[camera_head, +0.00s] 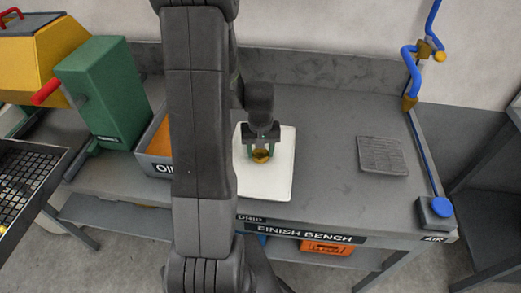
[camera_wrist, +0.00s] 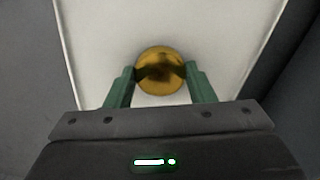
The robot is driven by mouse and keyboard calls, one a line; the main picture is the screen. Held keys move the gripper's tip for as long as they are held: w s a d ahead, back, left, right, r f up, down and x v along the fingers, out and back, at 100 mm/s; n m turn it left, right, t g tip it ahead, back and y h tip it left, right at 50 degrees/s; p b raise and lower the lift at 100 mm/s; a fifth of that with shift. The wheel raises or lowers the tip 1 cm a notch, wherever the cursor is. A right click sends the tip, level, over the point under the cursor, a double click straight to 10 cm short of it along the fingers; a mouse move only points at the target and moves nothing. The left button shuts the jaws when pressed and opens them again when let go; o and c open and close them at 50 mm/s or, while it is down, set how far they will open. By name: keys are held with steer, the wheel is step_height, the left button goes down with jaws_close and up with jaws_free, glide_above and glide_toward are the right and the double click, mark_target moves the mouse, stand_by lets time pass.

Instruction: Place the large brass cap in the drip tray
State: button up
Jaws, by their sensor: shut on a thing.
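The brass cap (camera_head: 261,155) is round and gold-coloured, over the white mat (camera_head: 281,183) on the bench. My gripper (camera_head: 262,150) points down with its green fingers shut on the cap's two sides. In the wrist view the cap (camera_wrist: 160,70) sits between the fingertips of my gripper (camera_wrist: 160,74), with the white mat behind it. I cannot tell whether the cap touches the mat. A flat grey ribbed tray (camera_head: 382,155) lies on the bench to the right, apart from the gripper, and looks empty. No label on it marks it as the drip tray.
A grey bin (camera_head: 155,160) with orange inside and a partly hidden "OI" label stands left, behind my arm. A green machine (camera_head: 103,92) with a red handle is further left. A blue air hose (camera_head: 425,150) runs along the bench's right edge. Bench between mat and ribbed tray is clear.

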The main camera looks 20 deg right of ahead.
mark_target(260, 153)
steer(key=o, duration=1)
steer(key=shift+f, duration=0.1)
step_height(260, 153, up, 12)
steer(key=shift+r, duration=0.2)
steer(key=shift+f, duration=4.45)
steer(key=shift+f, duration=0.1)
